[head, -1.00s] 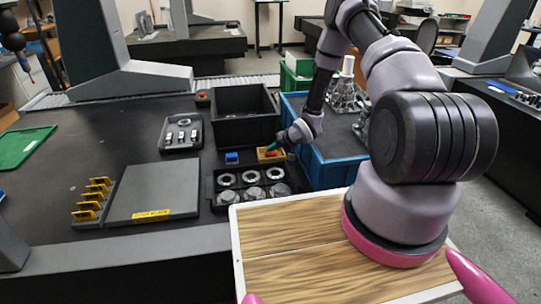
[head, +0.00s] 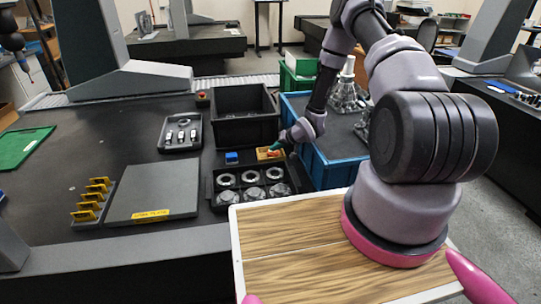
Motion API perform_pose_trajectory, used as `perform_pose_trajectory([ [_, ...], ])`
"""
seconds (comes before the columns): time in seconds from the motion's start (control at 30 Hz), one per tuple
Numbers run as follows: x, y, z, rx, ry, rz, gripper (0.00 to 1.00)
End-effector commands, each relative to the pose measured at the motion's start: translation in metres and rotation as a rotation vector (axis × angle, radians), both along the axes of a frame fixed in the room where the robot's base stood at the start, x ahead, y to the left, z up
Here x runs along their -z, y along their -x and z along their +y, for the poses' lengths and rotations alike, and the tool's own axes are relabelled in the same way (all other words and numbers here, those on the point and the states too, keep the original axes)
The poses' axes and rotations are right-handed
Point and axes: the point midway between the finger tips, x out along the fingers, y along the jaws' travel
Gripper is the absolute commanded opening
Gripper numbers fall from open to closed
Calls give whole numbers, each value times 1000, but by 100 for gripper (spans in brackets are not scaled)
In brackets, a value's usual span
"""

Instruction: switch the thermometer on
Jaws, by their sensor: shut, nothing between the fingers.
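A small yellow-orange item (head: 262,155) lies on the dark table just behind the round-part tray; it may be the thermometer, but it is too small to be sure. Its switch cannot be made out. My gripper (head: 275,148) is shut and empty, pointing down and left, with its tip at the right part of this item. A reddish spot shows by the fingertips. I cannot tell whether the tip touches the item. My fingers hide part of it.
A blue block (head: 232,157) sits just left. A black tray of round metal parts (head: 212,190) is in front, a black bin (head: 245,132) behind. A blue crate (head: 335,178) stands close on the right. A grey plate (head: 152,190) lies further left.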

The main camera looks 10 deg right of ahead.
Motion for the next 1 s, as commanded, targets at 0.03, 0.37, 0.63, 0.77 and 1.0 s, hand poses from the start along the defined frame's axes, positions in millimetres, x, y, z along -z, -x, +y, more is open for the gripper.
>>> perform_pose_trajectory([
  [0.03,-1,0,1,-1,0,-2,0],
  [0.37,-23,-2,1,-1,-2,-5,0],
  [0.63,-51,-2,2,-4,-2,-6,0],
  [0.77,-60,-1,2,-4,-2,-6,0],
  [1.0,-62,-1,3,-4,-2,-5,0],
])
